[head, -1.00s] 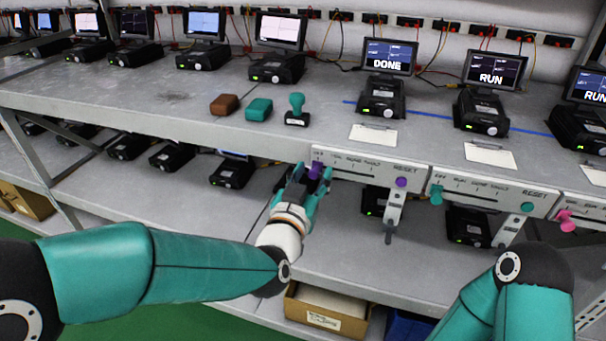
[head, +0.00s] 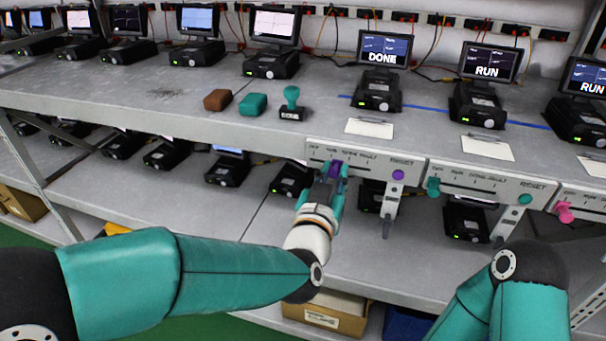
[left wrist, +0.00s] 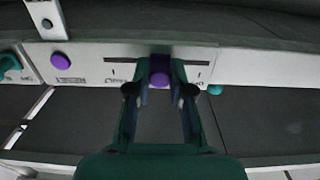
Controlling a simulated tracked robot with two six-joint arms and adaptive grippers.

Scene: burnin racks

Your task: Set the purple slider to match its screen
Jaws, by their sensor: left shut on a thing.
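The purple slider (head: 336,168) sits in the slot of a white panel (head: 318,149) on the shelf's front edge, near the second of several position labels. In the left wrist view the purple knob (left wrist: 159,80) lies between the fingers of my left gripper (left wrist: 159,88). My left gripper (head: 334,176) is shut on the slider. A round purple button (head: 398,175) is at the right of the same panel, below RESET. The screen (head: 385,48) above this panel reads DONE.
To the right are a panel with a teal slider (head: 433,186) and one with a pink slider (head: 564,211). Two screens there read RUN. A teal stamp (head: 291,103), a teal block (head: 253,104) and a brown block (head: 218,100) stand on the upper shelf.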

